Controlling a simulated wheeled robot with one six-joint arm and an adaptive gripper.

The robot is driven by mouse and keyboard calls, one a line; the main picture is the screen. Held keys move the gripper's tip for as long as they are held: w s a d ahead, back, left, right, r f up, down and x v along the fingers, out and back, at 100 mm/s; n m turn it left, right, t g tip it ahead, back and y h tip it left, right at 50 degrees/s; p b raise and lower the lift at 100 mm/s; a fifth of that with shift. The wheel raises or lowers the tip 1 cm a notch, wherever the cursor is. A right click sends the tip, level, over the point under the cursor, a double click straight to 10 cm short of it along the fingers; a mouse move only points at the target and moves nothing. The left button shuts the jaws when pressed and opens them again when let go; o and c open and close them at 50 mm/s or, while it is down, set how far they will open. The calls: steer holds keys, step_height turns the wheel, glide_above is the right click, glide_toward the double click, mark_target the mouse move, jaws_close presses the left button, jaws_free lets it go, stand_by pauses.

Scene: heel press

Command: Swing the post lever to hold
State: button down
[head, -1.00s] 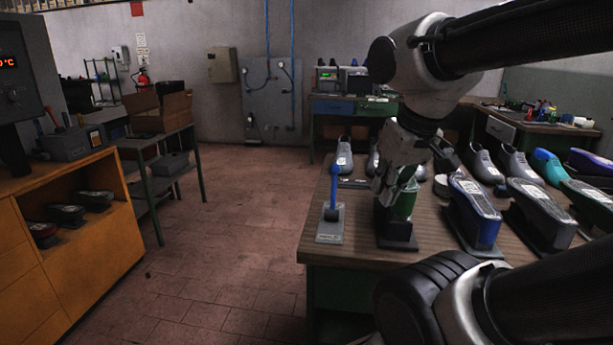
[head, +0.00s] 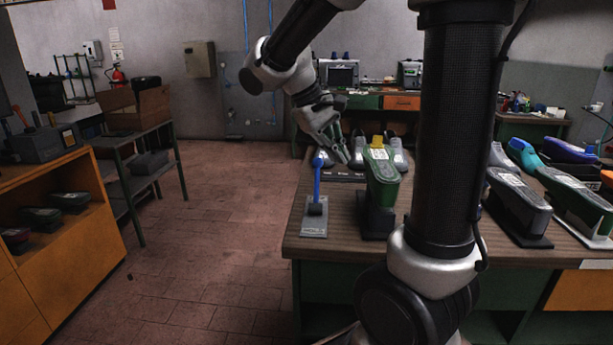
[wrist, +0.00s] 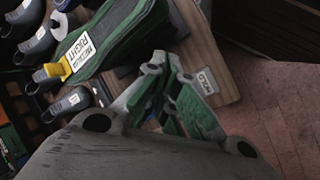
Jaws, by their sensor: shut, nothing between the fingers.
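The blue post lever (head: 317,182) stands close to upright on a grey base plate (head: 314,229) at the table's near left corner in the head view. Its round knob is at the top. In the wrist view the plate's label, which seems to read HOLD (wrist: 208,80), shows beyond my fingers; I cannot make out the lever there. My gripper (head: 342,155) is shut and empty, pointing down just right of and apparently behind the knob. Its fingers also show in the wrist view (wrist: 168,75). I cannot tell whether it touches the lever.
A green shoe form with a yellow tab (head: 381,180) stands on a dark base close to the right of the lever. Several shoes and forms fill the table (head: 345,238) behind and to the right. The floor (head: 215,240) left of the table is clear.

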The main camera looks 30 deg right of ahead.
mark_target(317, 182)
steer(key=w+a+f+n+h, duration=0.1)
steer(key=w+a+f+h, duration=0.1)
steer(key=w, duration=0.5)
steer(key=w+a+f+n+h, duration=0.1)
steer(key=w+a+f+h, duration=0.2)
steer(key=w+f, duration=0.3)
steer(key=w+a+f+h, duration=0.2)
steer(key=w+f+h, duration=0.2)
steer(key=w, duration=0.4)
steer(key=shift+a+n, duration=0.2)
steer(key=shift+n, duration=0.2)
steer(key=shift+f, duration=0.1)
steer(key=x, duration=1)
steer(key=shift+s+d+r, duration=0.15)
steer(key=shift+d+r, duration=0.05)
steer(key=shift+d, duration=0.05)
steer(key=shift+s+a+r, duration=0.35)
steer(key=shift+s+r, duration=0.05)
steer(key=shift+s, duration=0.15)
steer(key=shift+s+a+r, duration=0.35)
steer(key=shift+s, duration=0.15)
steer(key=shift+s+a+r, duration=0.1)
steer(key=shift+s+r, duration=0.15)
steer(key=shift+s, duration=0.25)
